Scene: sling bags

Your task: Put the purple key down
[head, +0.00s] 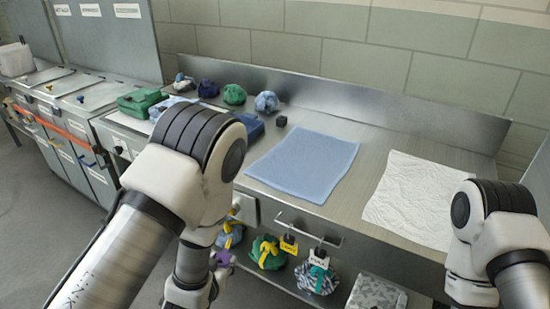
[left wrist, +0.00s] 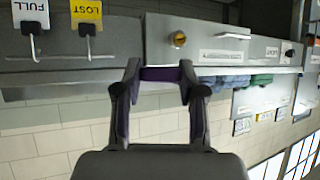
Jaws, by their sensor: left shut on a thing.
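The purple key (head: 222,257) shows as a small purple shape in front of the metal counter's edge, below its top. In the left wrist view the purple key (left wrist: 160,74) lies across the gap between the fingertips. My left gripper (left wrist: 157,82) is shut on it. In the head view my left arm covers most of that gripper. My right arm comes in at the right of the head view, but its gripper is not in view.
A blue cloth (head: 303,165) and a white cloth (head: 410,200) lie on the counter. Several wrapped bags stand along its back left. Yellow (head: 289,245) and white tags hang from hooks on its front. More bags sit on the shelf below.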

